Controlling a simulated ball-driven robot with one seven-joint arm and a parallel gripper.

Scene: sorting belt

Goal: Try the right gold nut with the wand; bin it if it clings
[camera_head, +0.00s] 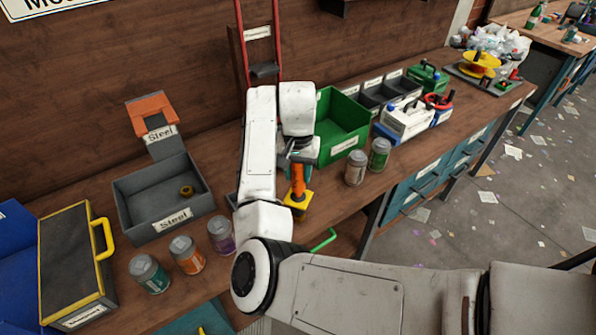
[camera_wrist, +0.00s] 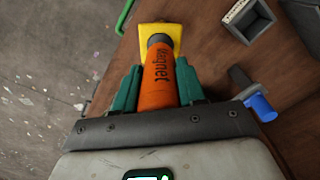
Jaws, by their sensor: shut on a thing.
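My gripper (camera_head: 299,160) is shut on the orange magnet wand (camera_head: 298,181), which is upright over the bench. In the wrist view my gripper's teal fingers (camera_wrist: 160,88) sit on both sides of the wand (camera_wrist: 157,78), whose handle reads "Magnet". The wand's lower end is at a yellow block (camera_head: 297,207), also in the wrist view (camera_wrist: 173,33); I cannot tell whether it still rests in it. One gold nut (camera_head: 187,190) lies inside the grey bin labelled Steel (camera_head: 152,222). No other gold nut is visible; my arm hides part of the bench.
A green bin (camera_head: 337,108) stands behind my gripper. Cans stand on both sides, such as a grey one (camera_head: 356,168) and an orange one (camera_head: 187,255). A black case with a yellow handle (camera_head: 72,262) is at left. Small grey trays (camera_head: 372,97) line the back.

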